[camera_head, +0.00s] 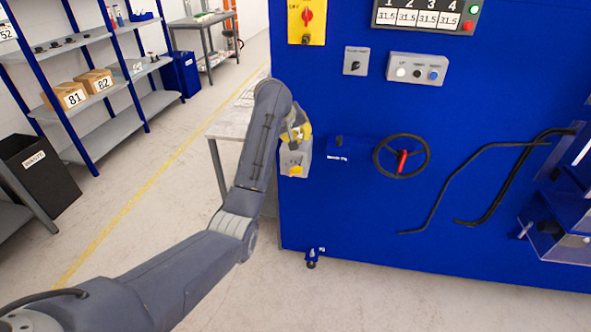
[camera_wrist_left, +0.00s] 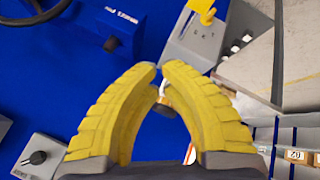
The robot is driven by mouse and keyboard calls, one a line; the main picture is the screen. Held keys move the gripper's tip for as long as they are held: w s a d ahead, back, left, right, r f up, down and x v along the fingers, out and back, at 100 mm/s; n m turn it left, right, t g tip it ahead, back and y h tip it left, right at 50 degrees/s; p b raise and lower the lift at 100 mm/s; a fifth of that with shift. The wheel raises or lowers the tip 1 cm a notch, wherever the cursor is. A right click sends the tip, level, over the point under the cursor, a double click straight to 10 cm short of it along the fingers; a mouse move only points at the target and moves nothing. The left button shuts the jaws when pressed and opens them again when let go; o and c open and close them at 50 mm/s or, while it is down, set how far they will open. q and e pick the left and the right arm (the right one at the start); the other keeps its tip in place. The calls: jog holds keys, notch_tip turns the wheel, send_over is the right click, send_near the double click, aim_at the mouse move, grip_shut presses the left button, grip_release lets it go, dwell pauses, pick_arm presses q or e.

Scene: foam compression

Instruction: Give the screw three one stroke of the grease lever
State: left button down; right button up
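The grey box with a yellow lever (camera_head: 296,170) is on the left part of the blue machine front, just below my left gripper (camera_head: 297,133). In the left wrist view, the yellow lever (camera_wrist_left: 206,12) stands up from the grey box (camera_wrist_left: 195,40), beyond and to the right of the fingertips. Several dark-and-white knobs (camera_wrist_left: 240,42) line the box's side; I cannot read which is number three. My left gripper (camera_wrist_left: 159,68) has yellow ribbed fingers with tips nearly together, apart from the lever. A small brass-coloured piece with a silvery loop (camera_wrist_left: 164,104) shows behind the fingers. My right gripper is out of view.
A black handwheel (camera_head: 402,156) with a red handle is to the right. Bent black bars (camera_head: 470,170) stick out further right. Above are a yellow switch plate (camera_head: 306,22), a grey selector box (camera_head: 356,61) and a button box (camera_head: 418,69). A table (camera_head: 232,118) stands behind my left arm.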

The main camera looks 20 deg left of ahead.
aim_at(300, 164)
pick_arm(q)
jog(key=shift+f, duration=4.4)
jog(key=shift+f, duration=1.8)
dwell(0.7)
jog(key=shift+r, duration=1.8)
